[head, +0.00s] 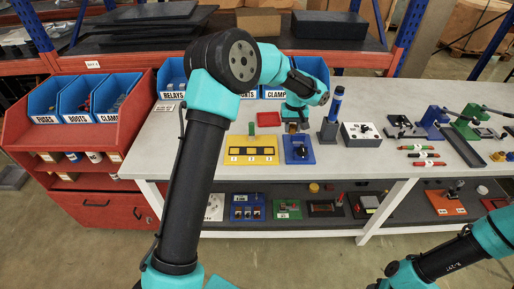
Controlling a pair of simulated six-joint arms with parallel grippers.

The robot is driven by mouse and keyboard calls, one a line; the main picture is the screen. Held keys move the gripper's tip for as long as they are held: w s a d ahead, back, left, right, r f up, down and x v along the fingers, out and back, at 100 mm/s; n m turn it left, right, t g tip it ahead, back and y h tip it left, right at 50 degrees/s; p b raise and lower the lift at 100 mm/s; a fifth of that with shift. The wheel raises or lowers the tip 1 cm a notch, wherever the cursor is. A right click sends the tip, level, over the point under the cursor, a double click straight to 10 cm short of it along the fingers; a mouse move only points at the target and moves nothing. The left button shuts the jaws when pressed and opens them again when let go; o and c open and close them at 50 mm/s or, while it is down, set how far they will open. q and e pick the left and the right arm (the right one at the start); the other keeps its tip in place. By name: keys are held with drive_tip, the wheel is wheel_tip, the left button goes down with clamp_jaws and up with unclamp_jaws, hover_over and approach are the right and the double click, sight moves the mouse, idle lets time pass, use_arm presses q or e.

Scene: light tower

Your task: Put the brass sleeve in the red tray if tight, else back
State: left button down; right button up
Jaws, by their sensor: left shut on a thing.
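My left gripper (295,118) reaches over the bench from above and is shut on a small brownish piece, which looks like the brass sleeve (292,128). The sleeve is mostly hidden by the fingers and is just above or at the back edge of a blue plate (309,158) with a dark round fixture. I cannot tell whether it touches the plate. The red tray (268,119) lies just left of the gripper and looks empty. My right arm shows at the bottom right, but its gripper is out of frame.
A yellow board (250,158) with dark slots stands left of the blue plate. A blue upright tool (335,103) in a dark stand and a grey box (361,134) are close on the right. Labelled blue bins (172,76) line the back. Bare bench lies at the left.

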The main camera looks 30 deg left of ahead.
use_arm(q)
drive_tip(key=s+a+f, duration=0.2)
drive_tip(key=s, duration=0.9)
drive_tip(key=s+a+f, duration=0.2)
drive_tip(key=s, duration=0.9)
drive_tip(key=shift+s+a, duration=0.2)
drive_tip(key=shift+a, duration=0.15)
drive_tip(key=shift+f, duration=0.1)
hover_over(252, 152)
drive_tip(key=shift+s+d+f, duration=0.15)
drive_tip(key=shift+s+f, duration=0.3)
drive_tip(key=shift+f, duration=0.25)
drive_tip(key=shift+w, duration=0.2)
drive_tip(key=shift+w+a+f, duration=0.2)
drive_tip(key=shift+f, duration=1.6)
